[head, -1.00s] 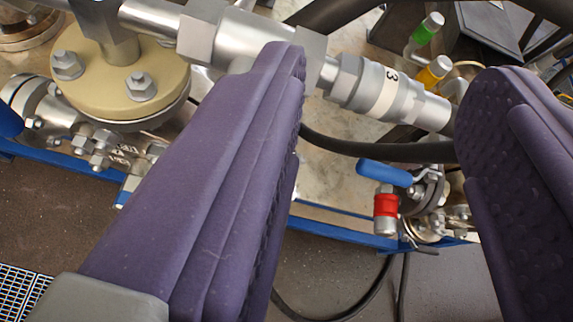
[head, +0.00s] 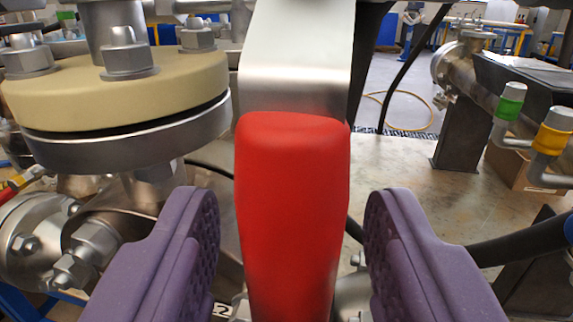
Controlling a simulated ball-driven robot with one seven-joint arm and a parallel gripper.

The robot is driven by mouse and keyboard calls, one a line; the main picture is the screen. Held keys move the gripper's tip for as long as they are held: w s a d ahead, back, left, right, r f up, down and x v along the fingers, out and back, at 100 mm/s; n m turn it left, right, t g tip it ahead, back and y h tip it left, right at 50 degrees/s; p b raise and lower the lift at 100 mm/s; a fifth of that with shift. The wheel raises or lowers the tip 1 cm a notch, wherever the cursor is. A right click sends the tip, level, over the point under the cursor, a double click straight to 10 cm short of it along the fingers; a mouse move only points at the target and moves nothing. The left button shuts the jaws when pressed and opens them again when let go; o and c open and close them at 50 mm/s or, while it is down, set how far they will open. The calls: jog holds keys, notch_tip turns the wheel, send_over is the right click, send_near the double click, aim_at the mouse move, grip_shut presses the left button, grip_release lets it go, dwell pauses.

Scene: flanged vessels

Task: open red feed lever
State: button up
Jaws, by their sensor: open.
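The red feed lever has a thick red grip (head: 292,215) on a bent, shiny metal strip (head: 297,60). It stands large in the middle of the head view, with the grip running down past the bottom edge. My gripper (head: 292,225) is open, with one purple padded finger left of the red grip and the other right of it. Gaps show on both sides, so neither finger appears to touch the grip. The lever's pivot and valve body are not clearly seen.
A beige flange (head: 120,90) with large bolts sits close on the left, above steel pipe fittings. At right are a green-capped lever (head: 509,102) and a yellow-capped lever (head: 552,135). A dark hose runs behind the right finger. Open floor shows farther back.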

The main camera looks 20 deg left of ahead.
jog(key=shift+w+a, duration=0.2)
jog(key=shift+w, duration=0.3)
grip_shut()
